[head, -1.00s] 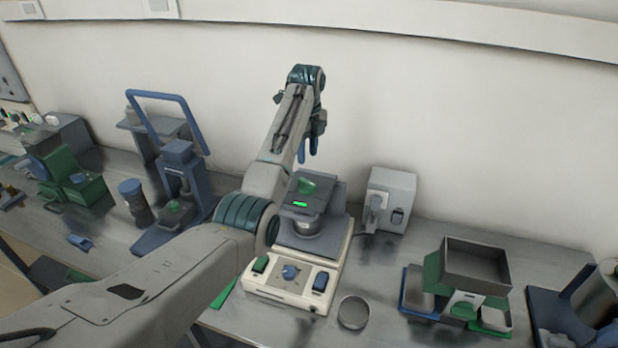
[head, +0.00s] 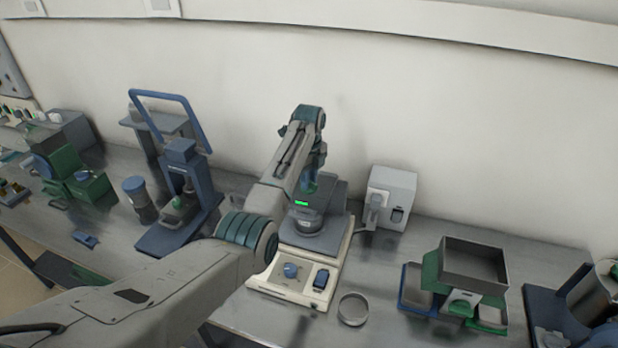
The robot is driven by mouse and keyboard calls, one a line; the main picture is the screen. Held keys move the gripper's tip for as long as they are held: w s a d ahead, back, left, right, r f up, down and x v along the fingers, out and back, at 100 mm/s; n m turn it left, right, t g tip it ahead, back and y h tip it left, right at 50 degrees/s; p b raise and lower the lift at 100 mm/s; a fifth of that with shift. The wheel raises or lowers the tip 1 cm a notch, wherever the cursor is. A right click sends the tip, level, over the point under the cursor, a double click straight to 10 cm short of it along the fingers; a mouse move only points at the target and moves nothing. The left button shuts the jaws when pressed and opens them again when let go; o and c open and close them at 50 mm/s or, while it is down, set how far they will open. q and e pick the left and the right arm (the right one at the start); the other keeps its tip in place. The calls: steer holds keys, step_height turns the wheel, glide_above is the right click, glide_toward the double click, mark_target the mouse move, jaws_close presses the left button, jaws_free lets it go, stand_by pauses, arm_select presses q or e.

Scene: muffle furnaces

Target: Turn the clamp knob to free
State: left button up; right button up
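A cream-based machine (head: 270,290) with a dark grey head (head: 330,196) stands on the bench at centre. A green display (head: 301,203) is lit on the head. Its front panel carries a blue round knob (head: 291,270) and a blue switch (head: 320,279). I cannot tell for certain which part is the clamp knob. My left gripper (head: 309,187) points down over the machine's head, at the spot of its green top knob, which it hides. Whether its fingers touch that knob or are closed on it cannot be seen. My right gripper is out of view.
A shallow metal ring or dish (head: 353,309) lies right of the machine. A grey box device (head: 391,197) stands behind it. A blue press with a raised handle (head: 180,190) stands left; a green device with a grey tray (head: 473,261) stands right.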

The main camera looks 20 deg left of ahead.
arm_select(q)
steer(key=c, duration=0.4)
jaws_close()
steer(key=n, duration=0.4)
steer(key=shift+r+n, duration=0.1)
steer(key=shift+n, duration=0.3)
steer(key=n, duration=1.1)
steer(key=shift+n, duration=0.4)
steer(key=n, duration=1.2)
steer(key=shift+n, duration=0.3)
steer(key=n, duration=0.5)
steer(key=shift+a, duration=0.1)
steer(key=n, duration=1.1)
steer(key=shift+n, duration=0.3)
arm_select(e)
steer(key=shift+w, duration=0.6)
